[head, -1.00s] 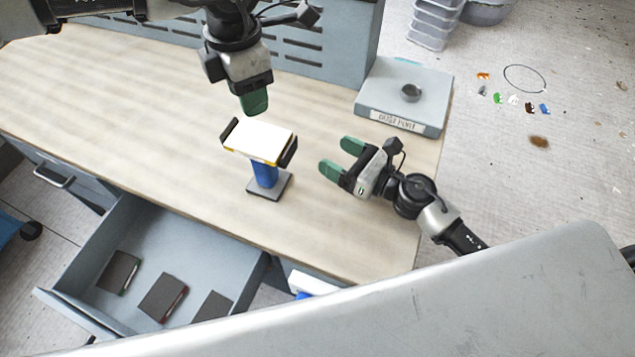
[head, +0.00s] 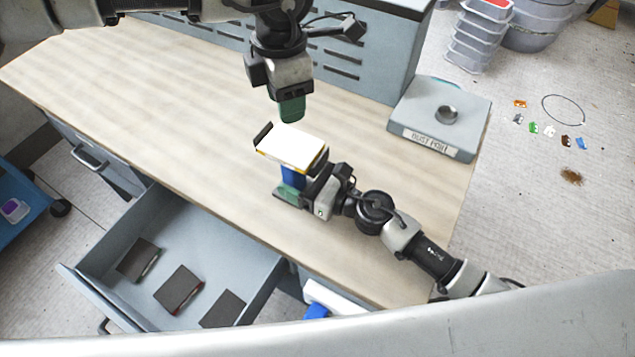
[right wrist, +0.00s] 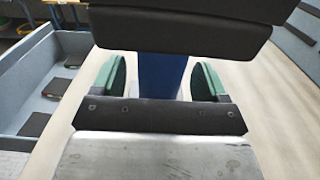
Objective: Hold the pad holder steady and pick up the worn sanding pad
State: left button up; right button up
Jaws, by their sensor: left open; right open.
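The pad holder (head: 291,176) has a blue post and stands upright on the bench, with dark end clips at its top. The worn sanding pad (head: 291,146), white on top with a yellowish edge, lies across the top of the holder. My right gripper (head: 292,190) is low at the holder, open, its green fingers on either side of the blue post. In the right wrist view the post (right wrist: 163,75) stands between the two fingers (right wrist: 160,80), with gaps on both sides. My left gripper (head: 291,108) is above and just behind the pad, pointing down, open and apart from it.
An open drawer (head: 225,245) at the front left holds several dark pads (head: 179,289). A grey box labelled dust port (head: 418,112) sits at the bench's right end. A slotted grey cabinet (head: 375,60) stands behind. The bench's left part is clear.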

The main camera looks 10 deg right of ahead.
jog(key=shift+w+a, duration=0.3)
jog(key=shift+a, duration=0.1)
